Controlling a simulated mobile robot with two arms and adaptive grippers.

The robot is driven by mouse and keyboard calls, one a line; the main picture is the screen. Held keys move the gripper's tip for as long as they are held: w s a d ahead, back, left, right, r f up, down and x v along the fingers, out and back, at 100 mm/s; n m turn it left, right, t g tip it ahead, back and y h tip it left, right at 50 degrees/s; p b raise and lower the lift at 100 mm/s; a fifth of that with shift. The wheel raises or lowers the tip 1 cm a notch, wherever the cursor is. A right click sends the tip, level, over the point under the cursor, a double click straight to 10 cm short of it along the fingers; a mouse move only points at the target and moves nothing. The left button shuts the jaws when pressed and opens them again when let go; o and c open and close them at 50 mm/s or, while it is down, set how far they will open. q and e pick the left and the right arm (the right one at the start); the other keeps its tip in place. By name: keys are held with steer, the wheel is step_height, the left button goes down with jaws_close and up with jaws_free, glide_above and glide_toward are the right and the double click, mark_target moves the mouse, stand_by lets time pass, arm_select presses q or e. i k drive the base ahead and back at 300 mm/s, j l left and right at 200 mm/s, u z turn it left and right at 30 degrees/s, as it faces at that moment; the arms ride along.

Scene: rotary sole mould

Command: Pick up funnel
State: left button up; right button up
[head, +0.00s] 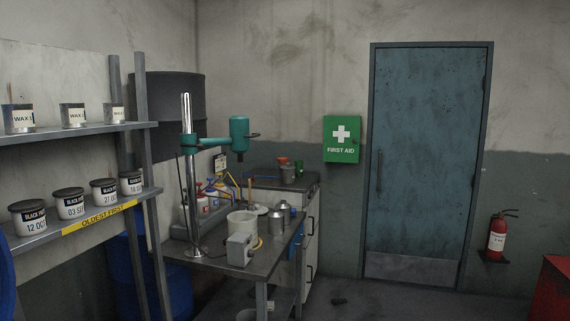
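A small red shape (283,160), which looks like a funnel, shows on the cabinet (262,180) in the back corner. It is too small to be sure of. It appears at or just behind the top of a grey can (288,174), and I cannot tell whether it sits in the can. Neither of my grippers is in view.
A workbench (215,262) with a teal stand mixer (239,128), a white bucket (242,222) and cans stands before the cabinet. A shelf (95,215) with labelled tins is at left. A fire extinguisher (497,238) hangs right of the blue door (425,150). Floor before the door looks mostly clear.

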mark_target(283, 160)
steer(key=i+l+z, duration=0.35)
steer(key=i, duration=0.4)
steer(key=i+l+z, duration=0.3)
steer(key=i, duration=0.45)
steer(key=i+l+z, duration=0.1)
steer(key=i+z, duration=0.25)
steer(key=i, duration=0.45)
